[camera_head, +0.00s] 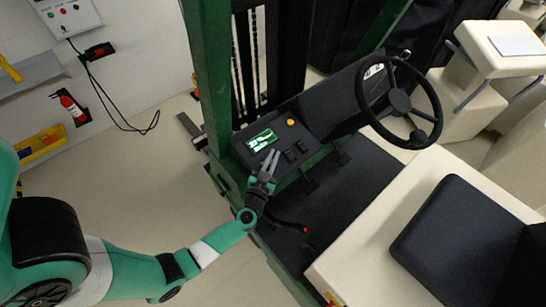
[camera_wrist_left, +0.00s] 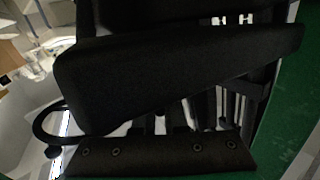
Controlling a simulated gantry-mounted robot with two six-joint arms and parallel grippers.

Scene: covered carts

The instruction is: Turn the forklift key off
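The forklift's black dashboard (camera_head: 290,138) is in the middle of the head view, with a lit green display (camera_head: 261,140), a yellow knob (camera_head: 290,122) and small dark switches (camera_head: 295,150). I cannot make out the key in either view. My left gripper (camera_head: 271,157) is at the dashboard's near-left edge, just below the display, its slim grey fingers pointing at the panel. Whether it is open or touching anything is unclear. The left wrist view is mostly filled by a large dark block (camera_wrist_left: 180,70), with no key visible. My right gripper is out of view.
The steering wheel (camera_head: 399,102) stands right of the dashboard. A green mast post (camera_head: 208,70) rises just left of it. A lever with a red tip (camera_head: 305,230) is below the gripper. The black seat (camera_head: 455,240) is at lower right. Open floor (camera_head: 150,190) lies left.

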